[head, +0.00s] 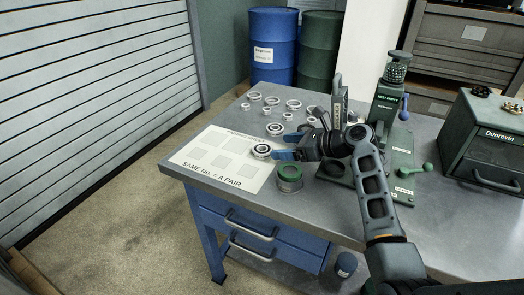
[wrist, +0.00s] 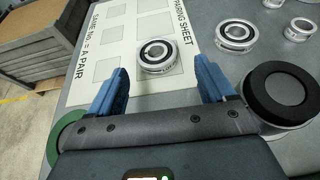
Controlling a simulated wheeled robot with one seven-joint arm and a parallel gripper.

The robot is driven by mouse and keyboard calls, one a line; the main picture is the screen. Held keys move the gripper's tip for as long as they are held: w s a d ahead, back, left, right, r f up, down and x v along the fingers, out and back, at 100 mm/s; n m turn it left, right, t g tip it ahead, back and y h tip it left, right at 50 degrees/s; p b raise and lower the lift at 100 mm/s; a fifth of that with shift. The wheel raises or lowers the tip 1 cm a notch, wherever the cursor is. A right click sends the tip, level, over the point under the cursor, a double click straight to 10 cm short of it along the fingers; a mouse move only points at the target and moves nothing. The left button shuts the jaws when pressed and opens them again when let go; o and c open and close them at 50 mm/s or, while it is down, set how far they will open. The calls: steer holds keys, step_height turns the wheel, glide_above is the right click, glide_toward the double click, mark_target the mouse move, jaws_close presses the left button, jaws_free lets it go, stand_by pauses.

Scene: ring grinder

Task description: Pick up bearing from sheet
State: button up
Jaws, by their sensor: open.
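The bearing (head: 262,151) lies flat on the white pairing sheet (head: 203,160), near the sheet's right edge in the head view. In the wrist view the bearing (wrist: 157,55) is a silver ring with a dark inner ring, just beyond the fingertips. The sheet (wrist: 125,62) has several grey squares and the text "SAME No. = A PAIR". My gripper (head: 279,153) is open, with blue fingers pointing toward the bearing from the right. In the wrist view my gripper (wrist: 162,80) has one finger toward each side of the bearing, with nothing between them.
A green-topped round tin (head: 289,178) stands close below my gripper. Several loose rings (head: 272,101) lie on the table behind the sheet. Another bearing (wrist: 236,36) lies right of the sheet in the wrist view. The green machine (head: 388,110) and Dunrevin cabinet (head: 490,140) stand right.

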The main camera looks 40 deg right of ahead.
mark_target(260, 147)
steer(key=x, duration=0.6)
steer(key=shift+w+a+f, duration=0.1)
steer(key=shift+w+f, duration=0.05)
steer(key=shift+w, duration=0.1)
steer(key=c, duration=1.1)
